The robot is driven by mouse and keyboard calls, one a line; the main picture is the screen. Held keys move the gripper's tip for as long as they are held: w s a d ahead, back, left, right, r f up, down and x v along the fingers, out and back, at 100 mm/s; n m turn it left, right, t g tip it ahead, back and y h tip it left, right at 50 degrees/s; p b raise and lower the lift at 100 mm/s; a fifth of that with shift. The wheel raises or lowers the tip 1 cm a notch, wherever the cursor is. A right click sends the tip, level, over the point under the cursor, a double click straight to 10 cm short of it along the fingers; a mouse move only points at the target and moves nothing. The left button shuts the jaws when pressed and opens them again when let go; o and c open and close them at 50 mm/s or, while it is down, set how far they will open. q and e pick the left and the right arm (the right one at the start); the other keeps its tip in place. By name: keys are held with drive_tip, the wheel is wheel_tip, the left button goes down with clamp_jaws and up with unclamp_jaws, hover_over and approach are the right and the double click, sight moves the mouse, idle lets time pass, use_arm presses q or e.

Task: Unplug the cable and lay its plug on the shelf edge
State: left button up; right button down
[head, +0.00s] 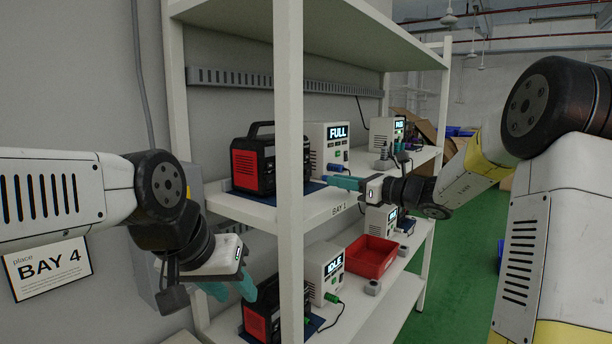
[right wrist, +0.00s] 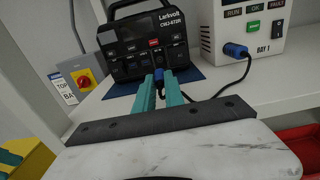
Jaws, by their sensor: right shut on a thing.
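The black power station (head: 245,168) with a red side panel stands on a blue mat on the upper shelf; it also shows in the right wrist view (right wrist: 140,42). My right gripper (head: 330,182) has its teal fingers shut on the cable's plug (right wrist: 159,76) at the station's lower front. The fingers hide most of the plug, so I cannot tell whether it is seated. The black cable (right wrist: 222,92) runs to a blue connector (right wrist: 236,50) on the white charger (head: 337,138), which reads FULL. My left gripper (head: 232,288) is open and empty, low by the left shelf post.
The front shelf edge (head: 290,224) runs below the station, with a white post (head: 289,120) in front. The lower shelf holds a charger reading IDLE (head: 324,270), another station (head: 262,318) and a red bin (head: 370,256). A red switch (right wrist: 85,82) is on the wall.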

sight(340, 198)
drive_tip(key=shift+f, duration=1.65)
drive_tip(key=c, duration=1.3)
unclamp_jaws()
drive_tip(key=shift+c, duration=0.2)
